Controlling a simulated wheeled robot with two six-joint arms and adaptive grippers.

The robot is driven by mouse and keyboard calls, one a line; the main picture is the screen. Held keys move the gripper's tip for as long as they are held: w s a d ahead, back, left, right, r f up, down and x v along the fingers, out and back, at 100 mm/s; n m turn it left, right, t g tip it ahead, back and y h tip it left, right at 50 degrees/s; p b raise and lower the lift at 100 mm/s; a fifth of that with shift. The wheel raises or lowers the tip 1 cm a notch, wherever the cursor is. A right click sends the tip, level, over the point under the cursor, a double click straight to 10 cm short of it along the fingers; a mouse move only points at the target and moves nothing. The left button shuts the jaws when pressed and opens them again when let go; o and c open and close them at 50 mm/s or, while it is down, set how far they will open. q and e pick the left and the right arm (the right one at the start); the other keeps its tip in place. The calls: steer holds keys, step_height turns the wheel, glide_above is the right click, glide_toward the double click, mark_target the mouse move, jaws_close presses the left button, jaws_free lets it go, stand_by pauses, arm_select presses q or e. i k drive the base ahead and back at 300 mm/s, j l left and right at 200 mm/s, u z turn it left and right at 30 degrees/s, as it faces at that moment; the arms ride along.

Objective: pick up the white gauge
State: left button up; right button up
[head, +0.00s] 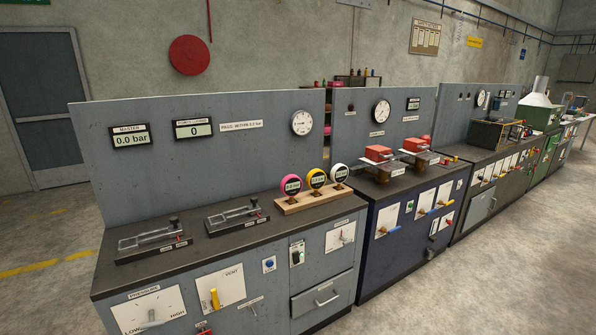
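The white gauge (340,174) is a small round gauge with a dark face. It stands upright at the right end of a wooden rack (318,200) on the nearest bench. A yellow gauge (316,178) stands beside it, and a pink gauge (291,185) stands at the rack's left end. Neither of my grippers is in view.
The rack sits on the dark top of the nearest grey bench (245,237). Two slotted lever fixtures (150,243) (236,217) lie to its left. A grey back panel (240,165) rises behind, with a fixed dial (301,122). A blue bench (405,222) stands to the right.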

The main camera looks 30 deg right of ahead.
mark_target(340, 173)
steer(key=i+l+u, duration=0.2)
steer(key=l, duration=0.95)
steer(key=i+l+u, duration=0.25)
steer(key=l, duration=0.9)
steer(key=l+u, duration=0.2)
steer(key=l, duration=0.95)
